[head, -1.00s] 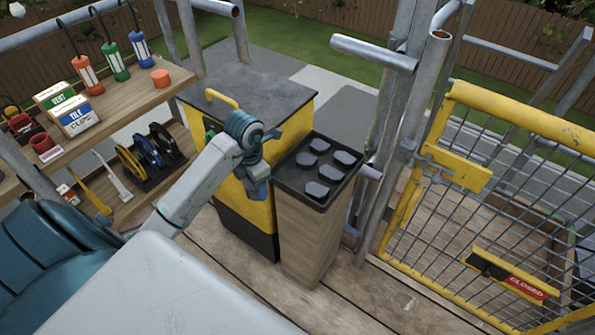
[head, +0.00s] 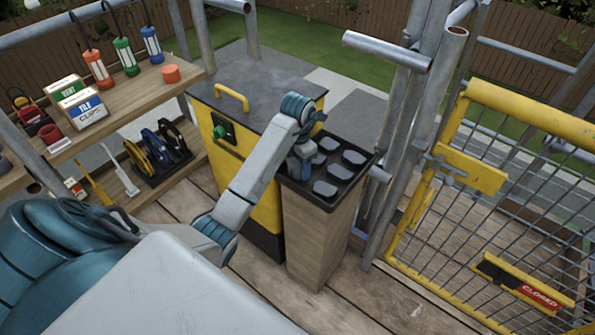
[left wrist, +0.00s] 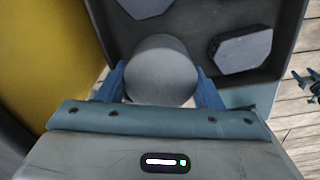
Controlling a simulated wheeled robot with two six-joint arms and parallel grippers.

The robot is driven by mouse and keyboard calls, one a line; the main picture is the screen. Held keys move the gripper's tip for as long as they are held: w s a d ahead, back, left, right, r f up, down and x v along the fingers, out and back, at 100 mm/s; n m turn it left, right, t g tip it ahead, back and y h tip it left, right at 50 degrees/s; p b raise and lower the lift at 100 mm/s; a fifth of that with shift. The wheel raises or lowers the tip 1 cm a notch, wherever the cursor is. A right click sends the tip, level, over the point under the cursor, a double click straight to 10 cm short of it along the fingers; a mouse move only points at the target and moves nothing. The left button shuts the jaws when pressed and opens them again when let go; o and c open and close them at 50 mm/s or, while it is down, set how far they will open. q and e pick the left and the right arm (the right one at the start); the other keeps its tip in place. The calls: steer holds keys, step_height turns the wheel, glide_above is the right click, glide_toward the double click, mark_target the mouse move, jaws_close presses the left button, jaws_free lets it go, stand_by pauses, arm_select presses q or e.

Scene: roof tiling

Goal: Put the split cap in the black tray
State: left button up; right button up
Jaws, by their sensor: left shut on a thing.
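The black tray (head: 306,195) sits on top of a wooden stand, with several flat grey pieces lying in it. My left gripper (head: 298,168) is at the tray's left side, pointing down, its fingers mostly hidden by the wrist. In the left wrist view my left gripper (left wrist: 161,82) is shut on a smooth grey rounded piece (left wrist: 160,62), which I take to be the split cap; no split shows from here. The tray (left wrist: 195,22) shows beyond and below it. I cannot tell whether the piece touches the tray. My right gripper is not in view.
A yellow cabinet (head: 245,180) with a dark top stands left of the tray. Upright metal pipes (head: 412,130) and a yellow mesh gate (head: 500,185) stand to the right. Wooden shelves (head: 135,108) with lanterns and boxes are at the left.

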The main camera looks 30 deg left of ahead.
arm_select(q)
steer(key=shift+f, duration=1)
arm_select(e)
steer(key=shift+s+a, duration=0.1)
arm_select(q)
steer(key=shift+f, duration=0.15)
steer(key=o, duration=0.8)
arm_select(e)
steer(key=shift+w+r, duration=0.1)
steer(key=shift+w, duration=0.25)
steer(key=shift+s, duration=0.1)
